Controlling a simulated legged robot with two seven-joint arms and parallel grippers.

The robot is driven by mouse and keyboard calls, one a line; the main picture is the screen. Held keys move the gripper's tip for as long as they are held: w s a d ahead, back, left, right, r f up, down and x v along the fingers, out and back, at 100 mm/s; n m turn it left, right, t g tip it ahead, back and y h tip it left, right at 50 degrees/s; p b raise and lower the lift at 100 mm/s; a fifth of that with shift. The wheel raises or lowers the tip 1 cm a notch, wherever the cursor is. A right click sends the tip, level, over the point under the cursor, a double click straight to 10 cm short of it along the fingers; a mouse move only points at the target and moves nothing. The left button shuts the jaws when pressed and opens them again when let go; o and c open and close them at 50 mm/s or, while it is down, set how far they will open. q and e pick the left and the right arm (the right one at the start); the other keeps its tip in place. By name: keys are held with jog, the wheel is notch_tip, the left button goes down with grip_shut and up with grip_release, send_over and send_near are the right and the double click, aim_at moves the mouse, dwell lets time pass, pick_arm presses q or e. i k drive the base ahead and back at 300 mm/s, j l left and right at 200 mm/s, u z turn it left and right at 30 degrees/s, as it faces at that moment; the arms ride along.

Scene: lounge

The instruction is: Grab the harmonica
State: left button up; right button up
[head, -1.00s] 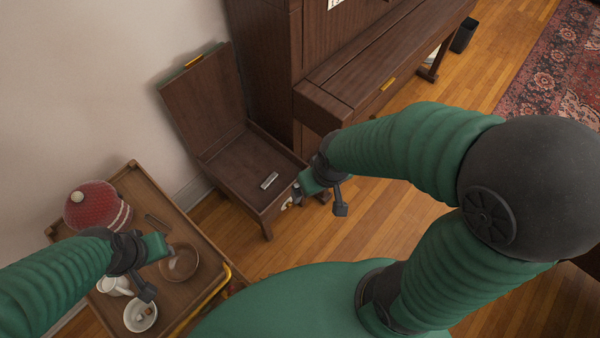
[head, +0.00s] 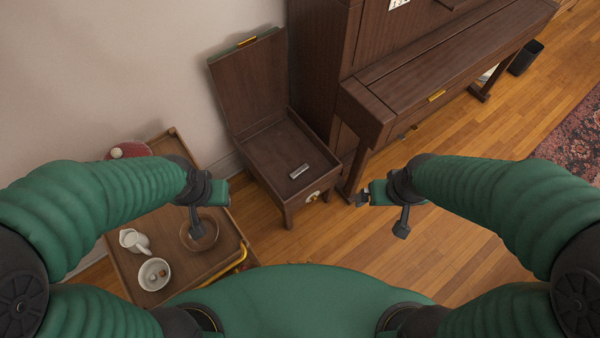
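The harmonica (head: 299,171) is a small silvery bar. It lies inside the shallow box of the open piano bench (head: 262,155), near the box's front right corner. The bench's lid (head: 250,85) stands raised at the back. My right gripper (head: 383,211) is to the right of the bench, apart from it, with its fingers spread and nothing between them. My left gripper (head: 209,209) is left of the bench, above the wooden trolley, also with fingers spread and empty. Nothing hides the harmonica.
The trolley (head: 190,272) at left carries a brown bowl (head: 199,232), a white jug (head: 134,241), a small white bowl (head: 154,274) and a red lidded pot (head: 128,150). The piano (head: 400,90) stands behind right. Open wooden floor (head: 450,240) lies at right.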

aim_at(302, 168)
jog(key=i+l+u, duration=0.1)
jog(key=u, duration=0.7)
jog(key=i+l+u, duration=0.15)
jog(key=l+u, duration=0.3)
jog(key=l, duration=0.25)
jog(key=i+l+u, duration=0.1)
jog(key=l+u, duration=0.35)
jog(key=l, duration=0.95)
